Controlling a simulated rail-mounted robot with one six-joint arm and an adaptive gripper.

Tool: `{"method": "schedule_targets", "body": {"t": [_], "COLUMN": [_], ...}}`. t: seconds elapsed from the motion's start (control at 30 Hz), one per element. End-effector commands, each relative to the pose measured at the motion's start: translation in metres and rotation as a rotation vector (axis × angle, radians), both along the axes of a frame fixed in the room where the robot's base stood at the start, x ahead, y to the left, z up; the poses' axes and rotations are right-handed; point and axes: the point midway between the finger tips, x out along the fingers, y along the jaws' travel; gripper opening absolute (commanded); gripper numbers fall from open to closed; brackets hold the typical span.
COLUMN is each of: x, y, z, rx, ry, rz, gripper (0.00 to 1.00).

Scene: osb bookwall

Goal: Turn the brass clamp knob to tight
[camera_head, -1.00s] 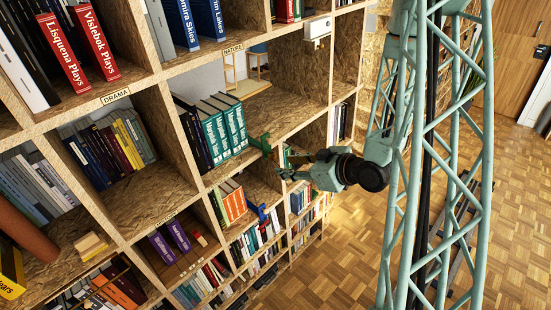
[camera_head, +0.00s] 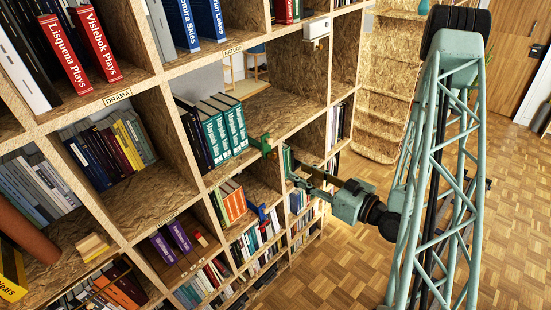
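A green clamp (camera_head: 262,146) sits on the front edge of the shelf, just right of the row of teal books. A blue clamp (camera_head: 262,213) is on the shelf edge one level lower. I cannot make out a brass knob on either; it is too small or hidden. My gripper (camera_head: 297,180) is in front of the bookwall, right of and a little below the green clamp, with its fingers pointing left toward the shelves. It appears apart from both clamps. The fingers are small and overlap the dark shelf behind, so their opening is unclear.
The teal books (camera_head: 223,122) stand left of the green clamp, with bare shelf (camera_head: 280,108) to their right. A white box-shaped device (camera_head: 316,29) is fixed to a shelf edge above. The parquet floor (camera_head: 330,270) in front is clear.

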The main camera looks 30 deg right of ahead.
Motion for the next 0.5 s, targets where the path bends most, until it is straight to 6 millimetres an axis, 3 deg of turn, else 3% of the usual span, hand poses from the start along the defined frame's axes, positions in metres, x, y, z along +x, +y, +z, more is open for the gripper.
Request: {"method": "schedule_targets", "body": {"t": [0.5], "x": [-0.0065], "y": [-0.0047], "z": [0.0019], "rx": [0.033], "ry": [-0.032], "rz": [-0.013], "gripper": [0.33]}}
